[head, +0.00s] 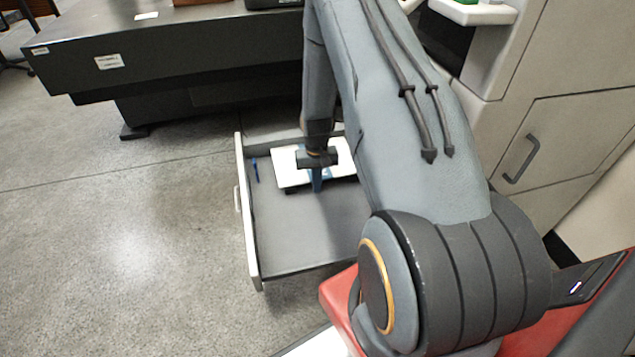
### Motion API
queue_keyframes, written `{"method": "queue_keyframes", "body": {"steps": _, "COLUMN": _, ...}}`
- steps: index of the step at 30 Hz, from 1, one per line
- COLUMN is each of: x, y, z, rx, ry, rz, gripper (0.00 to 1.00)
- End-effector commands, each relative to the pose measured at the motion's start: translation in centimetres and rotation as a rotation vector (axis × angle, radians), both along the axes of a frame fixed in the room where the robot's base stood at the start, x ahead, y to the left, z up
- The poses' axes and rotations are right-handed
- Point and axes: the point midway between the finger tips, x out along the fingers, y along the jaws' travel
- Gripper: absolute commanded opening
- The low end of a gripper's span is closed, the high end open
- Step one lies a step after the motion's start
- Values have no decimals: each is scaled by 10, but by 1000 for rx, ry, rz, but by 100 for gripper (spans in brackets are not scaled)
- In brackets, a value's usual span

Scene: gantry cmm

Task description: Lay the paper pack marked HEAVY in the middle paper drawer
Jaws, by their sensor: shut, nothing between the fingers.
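A drawer (300,240) stands pulled out, low above the floor, with a grey inside and a pale front. My gripper (318,163) points down over the middle of the pack, shut and empty. I cannot tell whether the fingers touch the pack.
A thin blue pen-like thing (256,169) lies in the drawer left of the pack. The drawer's near part is bare. A dark heavy table (170,50) stands behind. A pale cabinet (570,120) with a dark handle stands at the right. Floor at left is clear.

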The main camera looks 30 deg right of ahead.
Motion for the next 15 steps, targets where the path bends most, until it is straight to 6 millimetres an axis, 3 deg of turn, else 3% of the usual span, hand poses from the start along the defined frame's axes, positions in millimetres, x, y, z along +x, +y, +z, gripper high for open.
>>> {"method": "queue_keyframes", "body": {"steps": 5, "x": -22, "y": 15, "z": 4, "rx": 1, "ry": 3, "rz": 7, "gripper": 0}}
{"method": "queue_keyframes", "body": {"steps": 15, "x": -19, "y": 6, "z": 76, "rx": -1, "ry": -3, "rz": -5, "gripper": 0}}
